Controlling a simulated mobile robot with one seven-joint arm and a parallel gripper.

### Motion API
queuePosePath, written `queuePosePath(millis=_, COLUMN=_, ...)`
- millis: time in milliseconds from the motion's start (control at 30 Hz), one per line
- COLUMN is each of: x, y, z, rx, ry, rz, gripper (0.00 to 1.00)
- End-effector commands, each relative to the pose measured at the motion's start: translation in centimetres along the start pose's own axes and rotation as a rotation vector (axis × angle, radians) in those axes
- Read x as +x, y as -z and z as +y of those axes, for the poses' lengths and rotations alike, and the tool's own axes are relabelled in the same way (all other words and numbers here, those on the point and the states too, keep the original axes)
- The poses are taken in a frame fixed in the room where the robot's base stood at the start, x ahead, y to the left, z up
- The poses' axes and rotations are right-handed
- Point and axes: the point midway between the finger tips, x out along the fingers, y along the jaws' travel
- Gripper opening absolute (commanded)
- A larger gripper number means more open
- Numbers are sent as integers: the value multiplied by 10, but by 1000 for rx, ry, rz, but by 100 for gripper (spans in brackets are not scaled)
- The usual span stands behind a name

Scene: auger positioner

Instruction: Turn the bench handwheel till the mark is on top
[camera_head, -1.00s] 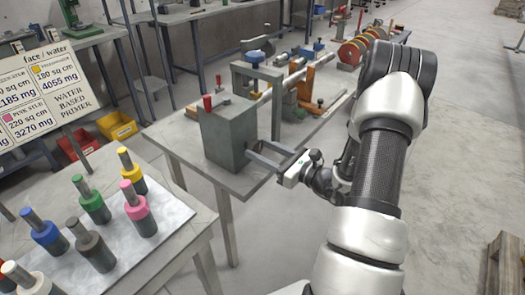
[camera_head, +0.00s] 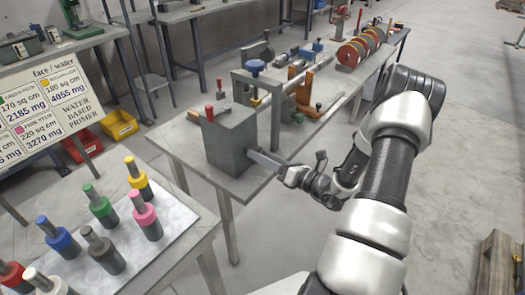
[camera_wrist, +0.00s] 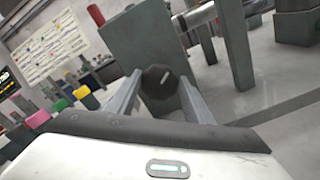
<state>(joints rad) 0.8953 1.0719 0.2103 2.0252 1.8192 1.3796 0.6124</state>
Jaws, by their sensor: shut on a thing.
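The bench handwheel is the dark, many-sided knob (camera_wrist: 153,88) in the wrist view, on the face of a grey-green block (camera_wrist: 150,42). A short pale mark (camera_wrist: 166,77) shows on its front, slanting in this tilted view. My gripper (camera_wrist: 160,80) has one finger on each side of the knob and is shut on it. In the head view the block (camera_head: 230,142) stands at the near end of the bench, and my gripper (camera_head: 262,160) reaches its right side. The knob and its mark are hidden there.
Coloured stubs (camera_head: 145,218) stand on a near table at left.

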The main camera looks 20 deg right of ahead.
Motion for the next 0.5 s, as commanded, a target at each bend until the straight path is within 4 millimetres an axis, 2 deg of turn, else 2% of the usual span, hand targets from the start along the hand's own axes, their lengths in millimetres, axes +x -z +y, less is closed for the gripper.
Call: queuePosePath(millis=500, x=-1, y=0, z=-2, rx=435, ry=2, rz=2, gripper=24)
